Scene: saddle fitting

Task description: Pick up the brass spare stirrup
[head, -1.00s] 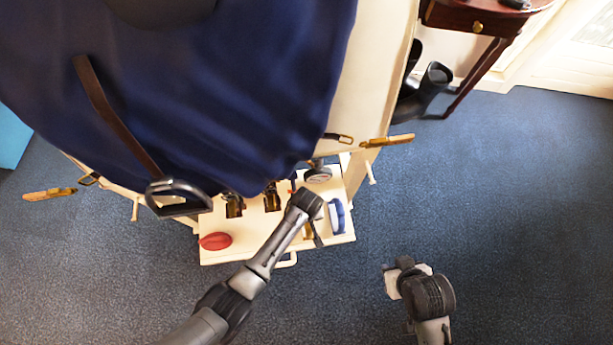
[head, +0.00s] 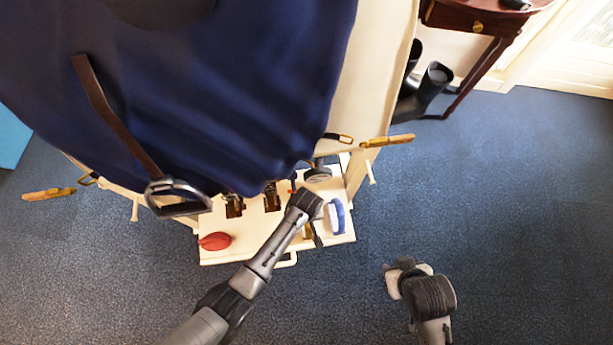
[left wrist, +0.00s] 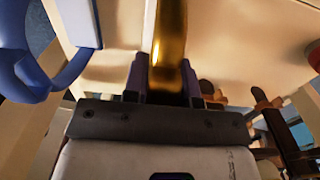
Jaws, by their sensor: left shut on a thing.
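The brass spare stirrup (left wrist: 170,40) shows in the left wrist view as a shiny gold bar running up between my left gripper's fingers (left wrist: 165,80). Those fingers are shut on it. In the head view only a small brass part (head: 308,231) shows beside my left wrist, over the cream tray (head: 270,252); the rest is hidden by the arm. I cannot tell whether the stirrup touches the tray. My right gripper (head: 394,278) hangs over the carpet at the lower right, away from the stirrup; its fingers are unclear.
A blue-backed brush (head: 336,216) lies close right of my left wrist. A red oval item (head: 215,241) and dark pieces (head: 234,206) share the tray. The blue saddle pad (head: 220,100) and a hanging steel stirrup (head: 178,198) overhang its back. Carpet at right is clear.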

